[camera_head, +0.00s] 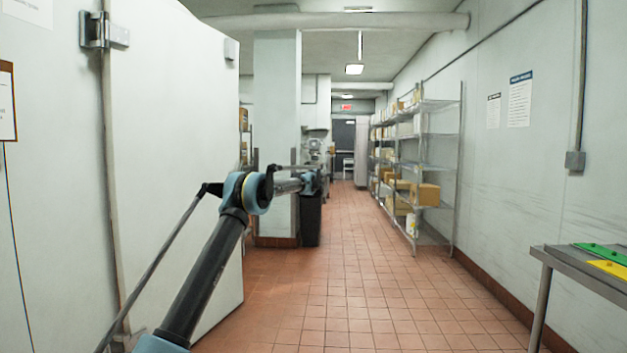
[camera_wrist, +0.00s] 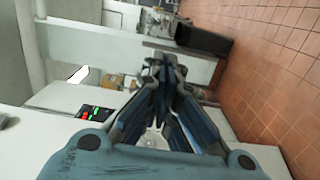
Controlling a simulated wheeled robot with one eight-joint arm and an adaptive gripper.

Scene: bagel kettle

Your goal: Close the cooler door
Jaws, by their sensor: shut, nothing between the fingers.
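The white cooler door (camera_head: 170,130) stands open at the left in the camera_head view. Its upper hinge (camera_head: 97,30) shows on the left, and its free edge points down the corridor. My arm crosses in front of the door, and its far end reaches past the free edge to the right. In the camera_wrist view my gripper (camera_wrist: 164,62) is shut, with its fingers together and empty. In the camera_head view the fingertips are too small to make out against the dark things behind. I cannot identify the door for sure in the camera_wrist view.
A black bin (camera_head: 311,218) stands by a pale column (camera_head: 277,120) beyond the door; it also shows in the camera_wrist view (camera_wrist: 204,40). Wire shelving (camera_head: 455,150) with boxes lines the right wall. A metal table (camera_head: 541,253) stands at the right. The tiled floor (camera_head: 370,290) between is clear.

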